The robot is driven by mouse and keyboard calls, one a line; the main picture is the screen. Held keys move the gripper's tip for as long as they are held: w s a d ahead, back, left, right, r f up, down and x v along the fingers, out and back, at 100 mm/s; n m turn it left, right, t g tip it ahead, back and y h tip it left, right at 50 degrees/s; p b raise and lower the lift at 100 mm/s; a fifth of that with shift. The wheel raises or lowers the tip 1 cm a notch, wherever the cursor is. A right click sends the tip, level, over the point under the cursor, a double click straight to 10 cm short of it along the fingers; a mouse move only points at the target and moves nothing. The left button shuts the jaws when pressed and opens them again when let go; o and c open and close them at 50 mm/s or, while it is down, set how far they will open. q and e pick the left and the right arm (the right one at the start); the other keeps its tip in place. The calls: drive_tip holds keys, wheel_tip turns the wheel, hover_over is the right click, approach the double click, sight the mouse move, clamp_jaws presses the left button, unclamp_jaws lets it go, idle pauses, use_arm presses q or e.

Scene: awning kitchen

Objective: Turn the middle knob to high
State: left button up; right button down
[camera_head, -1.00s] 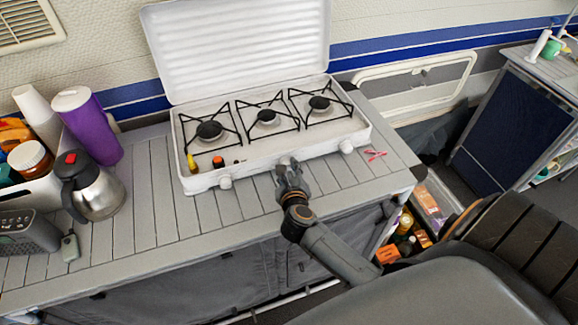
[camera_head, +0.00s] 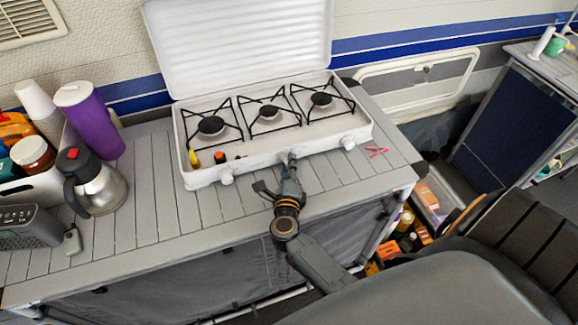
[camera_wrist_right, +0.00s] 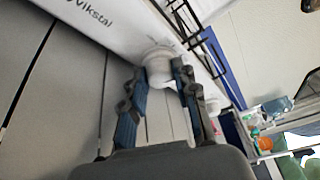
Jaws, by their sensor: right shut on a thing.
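The white three-burner stove (camera_head: 258,163) stands on the slatted counter with its lid up. Its middle knob (camera_wrist_right: 158,66) is white and round. My right gripper (camera_head: 289,163) reaches the stove's front at this knob and mostly hides it in the head view. In the right wrist view my right gripper (camera_wrist_right: 161,74) has one finger on each side of the knob, shut on it. The knob's setting mark cannot be read. The left knob (camera_head: 227,177) and the right knob (camera_head: 348,143) are free. My left gripper is not in view.
A steel jug (camera_head: 97,187), a purple tumbler (camera_head: 92,120) and a grey box (camera_head: 28,235) stand left on the counter. A red clip-like thing (camera_head: 377,151) lies right of the stove. The counter's front strip is clear. A dark seat (camera_head: 530,245) is at right.

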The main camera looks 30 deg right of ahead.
idle(0.4)
drive_tip(key=c, duration=1)
unclamp_jaws()
